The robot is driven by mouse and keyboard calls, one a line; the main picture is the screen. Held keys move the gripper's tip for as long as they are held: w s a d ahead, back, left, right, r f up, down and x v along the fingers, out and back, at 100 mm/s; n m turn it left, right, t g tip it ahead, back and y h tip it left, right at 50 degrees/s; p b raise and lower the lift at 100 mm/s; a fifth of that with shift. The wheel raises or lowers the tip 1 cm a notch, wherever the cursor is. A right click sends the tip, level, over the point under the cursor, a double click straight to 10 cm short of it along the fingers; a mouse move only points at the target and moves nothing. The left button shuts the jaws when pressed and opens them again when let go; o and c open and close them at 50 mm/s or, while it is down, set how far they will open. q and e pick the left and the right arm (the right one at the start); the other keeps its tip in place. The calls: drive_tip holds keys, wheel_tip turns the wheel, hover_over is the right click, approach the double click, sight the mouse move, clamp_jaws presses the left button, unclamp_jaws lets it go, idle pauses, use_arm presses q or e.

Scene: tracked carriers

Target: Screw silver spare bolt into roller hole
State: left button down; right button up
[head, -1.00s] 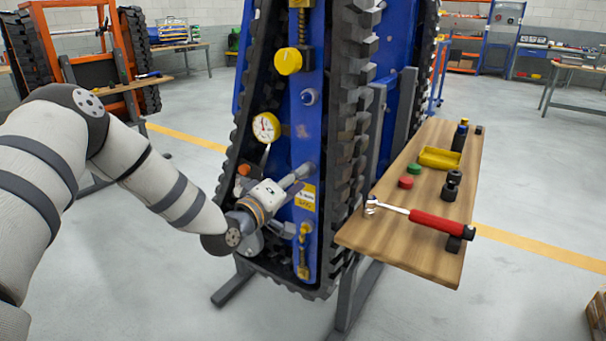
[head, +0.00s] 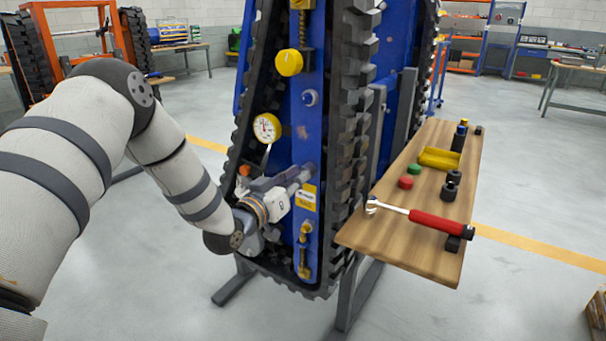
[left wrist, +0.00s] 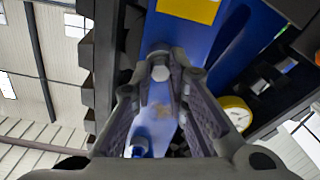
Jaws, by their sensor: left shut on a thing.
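The piece points at the blue plate. The roller hole is hidden behind the fingertips, so I cannot tell how far the bolt sits in it. My right gripper is in neither view.
A pressure gauge (head: 266,128), a yellow knob (head: 289,62) and a blue knob (head: 310,97) sit above my gripper. Rubber track (head: 352,130) flanks the plate. A wooden shelf (head: 400,238) at right holds a red-handled ratchet (head: 425,218), a yellow tray (head: 440,158) and caps.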

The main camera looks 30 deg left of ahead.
use_arm(q)
drive_tip(key=m, duration=2)
drive_tip(key=c, duration=1.7)
unclamp_jaws()
drive_tip(key=shift+a+r, duration=0.1)
drive_tip(key=n, duration=2.9)
